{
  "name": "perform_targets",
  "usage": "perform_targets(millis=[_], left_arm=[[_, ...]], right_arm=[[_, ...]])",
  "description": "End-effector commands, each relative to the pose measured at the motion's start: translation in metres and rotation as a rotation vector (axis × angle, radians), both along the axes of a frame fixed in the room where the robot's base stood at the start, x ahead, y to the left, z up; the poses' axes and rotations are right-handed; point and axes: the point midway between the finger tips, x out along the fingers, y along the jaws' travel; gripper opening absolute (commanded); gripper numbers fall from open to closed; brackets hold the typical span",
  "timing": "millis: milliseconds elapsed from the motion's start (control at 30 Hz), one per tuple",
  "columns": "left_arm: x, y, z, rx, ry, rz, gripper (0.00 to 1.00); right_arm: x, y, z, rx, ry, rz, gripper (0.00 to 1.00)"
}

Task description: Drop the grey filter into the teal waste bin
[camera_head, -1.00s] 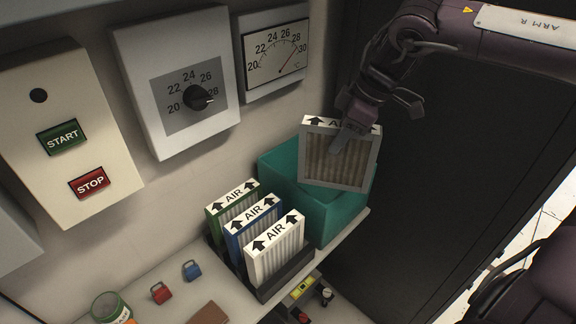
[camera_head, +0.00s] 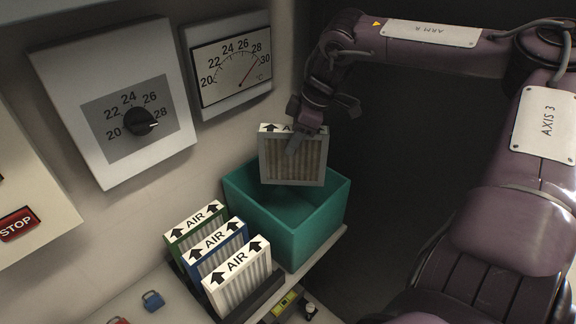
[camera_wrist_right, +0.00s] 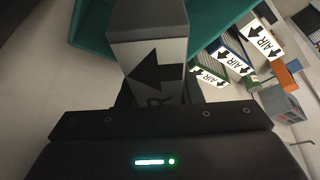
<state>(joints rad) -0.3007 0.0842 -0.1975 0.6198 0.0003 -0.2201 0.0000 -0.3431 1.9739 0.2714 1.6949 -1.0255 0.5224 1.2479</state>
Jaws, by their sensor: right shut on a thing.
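The grey filter (camera_head: 292,162) hangs upright from my right gripper (camera_head: 296,141), over the open teal waste bin (camera_head: 300,232). My right gripper is shut on its top edge. In the head view the filter's lower edge overlaps the bin's opening; whether it dips below the rim is hard to tell. The wrist view shows the filter's labelled top (camera_wrist_right: 155,75) close between the fingers, with part of the teal bin (camera_wrist_right: 92,28) beyond it. My left gripper is not in view.
Green (camera_head: 195,226), blue (camera_head: 217,247) and white (camera_head: 240,277) filters stand in a dark rack (camera_head: 262,296) just left of the bin. A dial box (camera_head: 115,100) and a gauge (camera_head: 230,68) are on the wall behind. A blue padlock (camera_head: 152,300) lies on the shelf.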

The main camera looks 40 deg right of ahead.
Motion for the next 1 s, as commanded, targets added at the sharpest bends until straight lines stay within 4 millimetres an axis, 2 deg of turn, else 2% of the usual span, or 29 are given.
perform_targets(millis=[33, 133, 467, 500, 633, 667, 1000], left_arm=[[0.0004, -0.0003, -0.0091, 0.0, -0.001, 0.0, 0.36], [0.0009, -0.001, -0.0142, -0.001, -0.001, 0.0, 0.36], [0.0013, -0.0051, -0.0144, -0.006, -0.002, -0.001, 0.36], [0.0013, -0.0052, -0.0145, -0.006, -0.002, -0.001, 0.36], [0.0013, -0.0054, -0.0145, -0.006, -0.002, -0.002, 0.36], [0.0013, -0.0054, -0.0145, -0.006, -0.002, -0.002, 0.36], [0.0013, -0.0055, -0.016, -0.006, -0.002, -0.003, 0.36]], right_arm=[[0.0001, 0.0002, -0.0105, 0.001, -0.001, 0.0, 0.0], [0.0001, 0.0004, -0.0179, 0.001, 0.0, 0.001, 0.0], [0.0001, 0.0004, -0.0194, 0.0, -0.001, 0.001, 0.0], [0.0001, 0.0004, -0.0194, 0.0, -0.001, 0.001, 0.38], [0.0, 0.0003, -0.0195, 0.0, 0.0, 0.0, 0.55], [0.0, 0.0003, -0.0195, 0.0, 0.0, 0.0, 0.58], [-0.0008, -0.001, -0.0157, -0.001, -0.001, 0.0, 0.58]])
